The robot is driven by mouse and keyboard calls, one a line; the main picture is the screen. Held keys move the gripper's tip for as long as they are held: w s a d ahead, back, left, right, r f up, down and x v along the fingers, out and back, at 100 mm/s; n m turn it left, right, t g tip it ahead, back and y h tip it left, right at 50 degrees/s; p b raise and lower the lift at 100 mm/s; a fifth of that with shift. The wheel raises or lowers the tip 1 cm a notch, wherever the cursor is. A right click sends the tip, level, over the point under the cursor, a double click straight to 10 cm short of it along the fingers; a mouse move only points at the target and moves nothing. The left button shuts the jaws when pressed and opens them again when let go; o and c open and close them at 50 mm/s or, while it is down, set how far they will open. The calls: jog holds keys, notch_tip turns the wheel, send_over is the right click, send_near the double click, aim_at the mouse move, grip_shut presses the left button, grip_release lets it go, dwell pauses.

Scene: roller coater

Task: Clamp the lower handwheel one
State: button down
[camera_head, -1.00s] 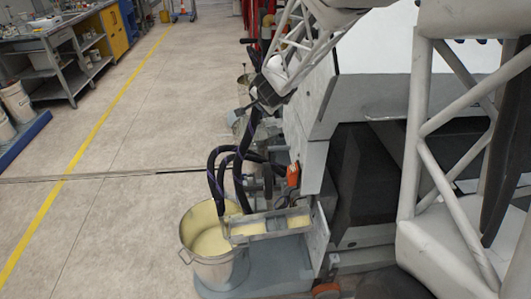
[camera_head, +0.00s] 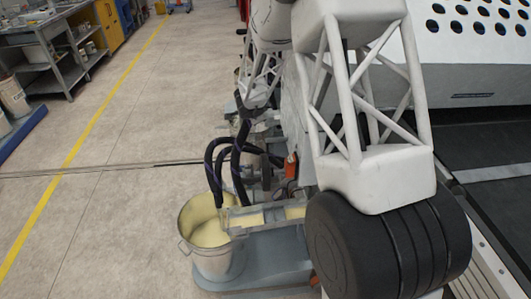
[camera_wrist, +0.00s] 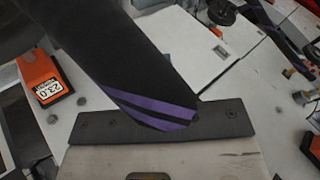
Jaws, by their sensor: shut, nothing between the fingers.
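My gripper (camera_head: 243,122) is small and partly hidden in the head view, at the end of my white lattice arm above the black hoses. It is shut and empty. In the wrist view a black round knob (camera_wrist: 222,13) at the top right looks like a handwheel, standing apart from the middle of the picture; I cannot tell whether it is lower handwheel one. An orange position indicator (camera_wrist: 45,78) is at the left. No handwheel can be made out clearly in the head view.
The floor left of the bucket is clear.

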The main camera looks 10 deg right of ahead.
aim_at(267, 152)
notch_tip(267, 152, down, 18)
jog(key=w+m+g+h, duration=0.2)
jog(key=m+g+h, duration=0.1)
jog(key=m, duration=0.1)
jog(key=shift+w+r+g, duration=0.2)
jog(key=shift+r+g, duration=0.05)
jog(key=shift+g, duration=0.05)
jog(key=shift+f, duration=0.1)
jog(key=x, duration=0.9)
jog(key=shift+d+f, duration=0.2)
jog(key=shift+d, duration=0.1)
jog(key=shift+w, duration=0.2)
jog(key=shift+w+h, duration=0.1)
jog(key=shift+h, duration=0.2)
jog(key=shift+w+f+m+t, duration=0.1)
jog(key=shift+w+m+t, duration=0.1)
jog(key=shift+t, duration=0.45)
jog(key=shift+w+f+m+t, duration=0.15)
jog(key=shift+w+t, duration=0.1)
jog(key=shift+t, duration=0.4)
jog(key=shift+s+g, duration=0.2)
jog(key=shift+g, duration=0.4)
